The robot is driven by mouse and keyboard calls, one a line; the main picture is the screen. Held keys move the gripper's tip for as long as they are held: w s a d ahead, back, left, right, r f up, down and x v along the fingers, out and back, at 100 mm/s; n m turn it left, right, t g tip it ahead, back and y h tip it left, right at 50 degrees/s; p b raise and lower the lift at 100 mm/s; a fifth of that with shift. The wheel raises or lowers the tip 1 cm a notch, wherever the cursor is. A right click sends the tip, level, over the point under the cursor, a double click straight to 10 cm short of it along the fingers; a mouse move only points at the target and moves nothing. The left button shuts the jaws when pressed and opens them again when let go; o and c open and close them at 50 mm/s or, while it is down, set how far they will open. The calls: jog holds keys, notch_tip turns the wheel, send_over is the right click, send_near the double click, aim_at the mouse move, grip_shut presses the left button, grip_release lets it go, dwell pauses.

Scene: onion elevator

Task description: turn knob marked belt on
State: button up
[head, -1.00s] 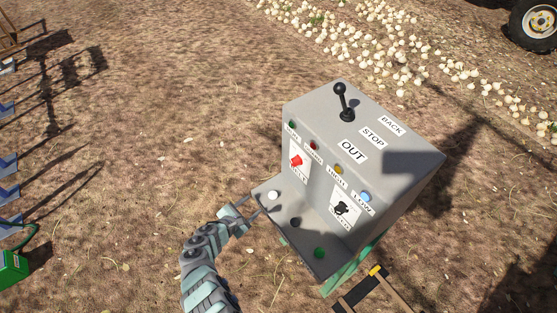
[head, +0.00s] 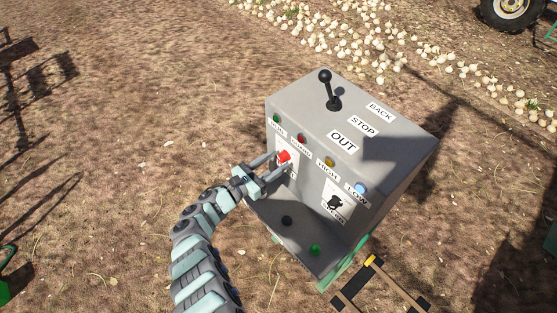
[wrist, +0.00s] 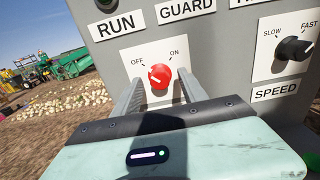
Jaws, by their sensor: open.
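The red knob (head: 284,156) sits on a white plate on the front of the grey control box (head: 350,150). In the wrist view the red knob (wrist: 160,76) stands between the OFF and ON marks, and its white line seems to point up-left toward OFF. The label below it is hidden by my gripper. My gripper (head: 279,165) is open, with one finger on each side of the knob. In the wrist view its fingers (wrist: 158,84) flank the knob; whether they touch it I cannot tell.
A black speed knob (wrist: 294,48) is to the right on the same panel. A ledge with a dark button (head: 286,221) and a green button (head: 315,250) juts out below. A black lever (head: 329,90) stands on top.

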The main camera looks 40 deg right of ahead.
jog(key=shift+d, duration=0.95)
jog(key=shift+c, duration=0.2)
grip_shut()
